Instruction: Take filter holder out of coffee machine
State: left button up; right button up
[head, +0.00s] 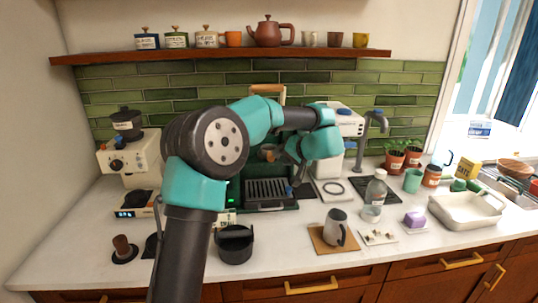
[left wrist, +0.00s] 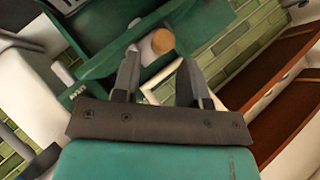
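The dark green coffee machine (head: 234,188) stands against the tiled wall, mostly hidden behind my left arm. In the left wrist view its green body (left wrist: 112,50) fills the upper left. The filter holder (head: 269,153) shows as a small brownish piece above the drip tray. In the left wrist view the filter holder (left wrist: 162,41) shows a round wooden handle end with a pale part beside it. My left gripper (left wrist: 160,56) is open, its fingertips on either side of the line to the handle end, apparently not closed on it. In the head view the left gripper (head: 283,156) points left at the machine.
A black container (head: 235,244) stands at the front of the counter. A grinder (head: 128,150) is at left. A shelf (head: 220,55) runs above.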

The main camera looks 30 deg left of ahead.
aim_at(269, 154)
pick_arm(q)
jog(key=shift+x, duration=2.55)
jog(key=shift+a+r, duration=0.1)
jog(key=shift+r, duration=0.05)
jog(key=c, duration=0.7)
